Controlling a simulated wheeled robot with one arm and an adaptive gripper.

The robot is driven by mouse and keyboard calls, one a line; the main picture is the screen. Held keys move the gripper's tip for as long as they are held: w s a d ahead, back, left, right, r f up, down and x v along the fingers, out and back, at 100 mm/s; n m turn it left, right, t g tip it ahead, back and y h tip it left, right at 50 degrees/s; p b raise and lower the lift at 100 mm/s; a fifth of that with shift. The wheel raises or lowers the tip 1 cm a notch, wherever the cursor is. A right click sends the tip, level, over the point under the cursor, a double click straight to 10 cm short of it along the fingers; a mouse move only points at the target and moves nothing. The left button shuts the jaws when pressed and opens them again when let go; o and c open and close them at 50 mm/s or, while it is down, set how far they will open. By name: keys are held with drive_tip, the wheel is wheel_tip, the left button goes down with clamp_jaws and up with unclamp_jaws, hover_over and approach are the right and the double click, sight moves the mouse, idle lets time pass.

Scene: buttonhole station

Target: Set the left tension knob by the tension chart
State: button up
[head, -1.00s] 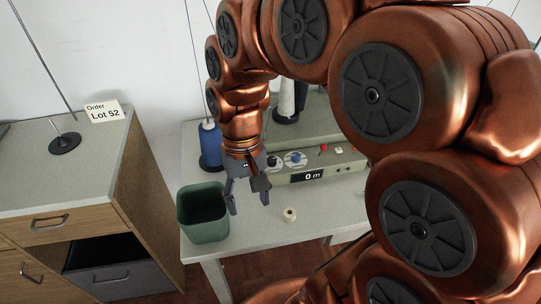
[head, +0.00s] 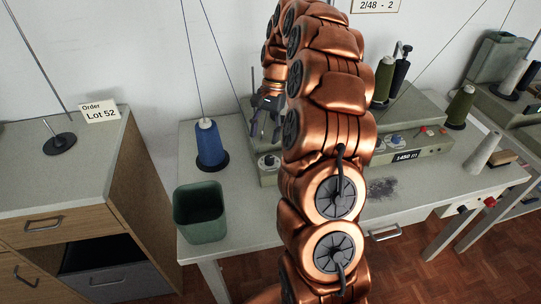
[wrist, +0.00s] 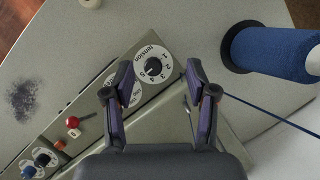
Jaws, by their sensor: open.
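The left tension knob (wrist: 153,67) is black, on a round white dial with numbers, at the machine's end nearest the blue thread cone in the wrist view; its exact setting is too small to read. A second dial (wrist: 131,90) is partly hidden by a finger. In the head view the left dial (head: 268,163) shows beside my arm. My gripper (head: 266,120) is open and empty above the machine; in the wrist view its fingers (wrist: 160,88) frame the dial area, apart from the knob. A wall card (head: 375,5) reads "2/48 - 2" and is cut off by the top edge.
A blue thread cone (head: 209,143) and a green bin (head: 200,212) stand at left. A red knob (wrist: 72,122) and a blue knob (wrist: 42,159) are farther along the machine. A display (head: 408,156) reading "1450 m" is right of my arm. An order card (head: 100,113) reads "Lot 52".

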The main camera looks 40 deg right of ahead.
drive_tip(key=m, duration=0.2)
approach(270, 157)
drive_tip(key=f, duration=0.1)
drive_tip(key=shift+a+p+x, duration=0.1)
drive_tip(key=shift+p+x, duration=0.4)
drive_tip(key=shift+x, duration=1.55)
drive_tip(key=shift+a+p+x, duration=0.15)
drive_tip(key=shift+p+x, duration=0.3)
drive_tip(key=shift+x, duration=1.65)
drive_tip(key=shift+s+r, duration=0.1)
drive_tip(key=shift+s, duration=0.05)
clamp_jaws()
drive_tip(key=shift+n, duration=0.3)
